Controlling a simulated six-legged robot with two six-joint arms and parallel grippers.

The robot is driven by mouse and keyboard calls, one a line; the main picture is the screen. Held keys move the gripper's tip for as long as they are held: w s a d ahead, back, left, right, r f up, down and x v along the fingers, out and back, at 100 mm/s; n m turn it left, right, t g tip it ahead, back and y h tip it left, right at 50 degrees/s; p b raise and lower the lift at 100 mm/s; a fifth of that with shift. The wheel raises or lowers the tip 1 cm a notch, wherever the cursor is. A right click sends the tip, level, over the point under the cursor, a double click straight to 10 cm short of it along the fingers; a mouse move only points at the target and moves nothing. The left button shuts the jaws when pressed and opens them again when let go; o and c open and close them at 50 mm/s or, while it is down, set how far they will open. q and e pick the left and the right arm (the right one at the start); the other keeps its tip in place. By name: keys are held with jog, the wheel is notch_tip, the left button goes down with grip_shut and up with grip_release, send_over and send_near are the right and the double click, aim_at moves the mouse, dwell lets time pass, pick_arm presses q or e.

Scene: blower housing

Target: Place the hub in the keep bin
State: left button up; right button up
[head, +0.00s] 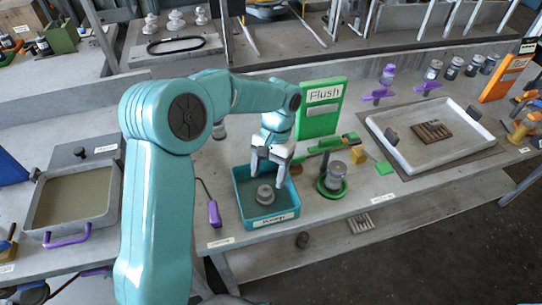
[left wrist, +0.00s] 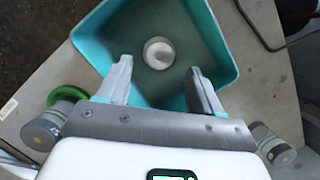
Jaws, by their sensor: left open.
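The hub, a grey round part (head: 265,194), sits on the floor of a teal open-topped bin (head: 249,222); the bin's front label is too small to read. My left gripper (head: 267,179) is over the bin, pointing down, with its jaws apart on either side above the hub. In the left wrist view the hub (left wrist: 159,53) shows as a pale disc inside the bin (left wrist: 221,38). It lies between and beyond the open fingers (left wrist: 160,68), with clear space on both sides. My right gripper is not in view.
A purple-handled tool (head: 214,213) lies left of the bin. A green round holder with a grey cylinder (head: 336,169) stands to its right. A green "Flush" sign (head: 320,95) stands behind. A white tray (head: 400,158) is at right, and a grey basin (head: 75,197) is at left.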

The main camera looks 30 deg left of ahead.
pick_arm(q)
jog(key=v, duration=0.6)
jog(key=shift+w+r, duration=0.15)
jog(key=shift+r, duration=0.2)
